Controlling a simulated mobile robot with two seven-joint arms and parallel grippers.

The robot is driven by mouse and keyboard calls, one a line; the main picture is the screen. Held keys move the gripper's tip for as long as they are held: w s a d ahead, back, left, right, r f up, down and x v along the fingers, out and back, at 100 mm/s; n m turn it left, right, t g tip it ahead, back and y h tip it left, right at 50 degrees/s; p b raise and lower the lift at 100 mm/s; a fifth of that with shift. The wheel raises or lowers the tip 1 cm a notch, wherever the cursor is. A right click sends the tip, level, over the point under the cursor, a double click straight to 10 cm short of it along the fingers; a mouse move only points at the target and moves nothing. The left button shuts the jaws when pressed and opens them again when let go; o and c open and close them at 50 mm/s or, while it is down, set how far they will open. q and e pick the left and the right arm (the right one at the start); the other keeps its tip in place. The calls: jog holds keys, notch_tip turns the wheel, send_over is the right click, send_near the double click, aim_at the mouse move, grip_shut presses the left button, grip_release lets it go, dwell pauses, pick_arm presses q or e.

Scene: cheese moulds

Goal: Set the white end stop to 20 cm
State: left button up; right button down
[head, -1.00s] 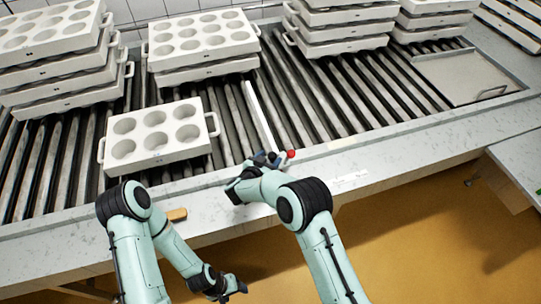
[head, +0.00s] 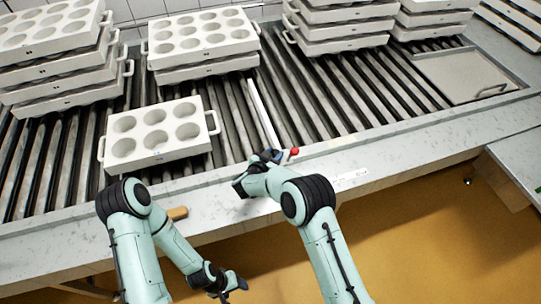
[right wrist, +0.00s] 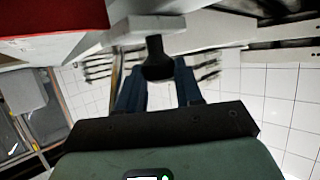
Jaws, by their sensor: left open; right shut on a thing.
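The white end stop (head: 262,112) is a thin white bar lying between the rollers, right of the front mould. A red knob (head: 294,152) sits by its near end at the table's front rim. My right gripper (head: 270,157) is at that near end, left of the red knob. In the right wrist view its blue fingers are shut on a black handle (right wrist: 157,62) under a pale bar; a red part (right wrist: 50,15) fills the upper left. My left gripper (head: 230,285) is open and empty, low in front of the table. Scale marks are too small to read.
A white six-hole mould (head: 157,135) lies on the rollers left of the end stop. Mould stacks (head: 203,42) stand behind. The rollers (head: 345,95) right of the stop are bare.

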pick_arm(q)
jog(key=shift+s+f, duration=0.35)
jog(key=shift+f, duration=0.1)
pick_arm(e)
jog(key=w+d, duration=0.2)
jog(key=d, duration=0.4)
jog(key=w+d, duration=0.2)
jog(key=d, duration=0.4)
jog(key=w+d, duration=0.2)
jog(key=d, duration=0.4)
jog(key=c, duration=0.7)
grip_release()
jog(key=shift+s, duration=0.1)
jog(key=shift+c, duration=0.2)
jog(key=shift+s+a+r+b, duration=0.1)
jog(key=shift+s+a+b, duration=0.05)
jog(key=shift+b, duration=0.2)
pick_arm(q)
jog(key=s+f+b, duration=0.2)
jog(key=shift+f, duration=0.35)
pick_arm(e)
jog(key=v, duration=1.3)
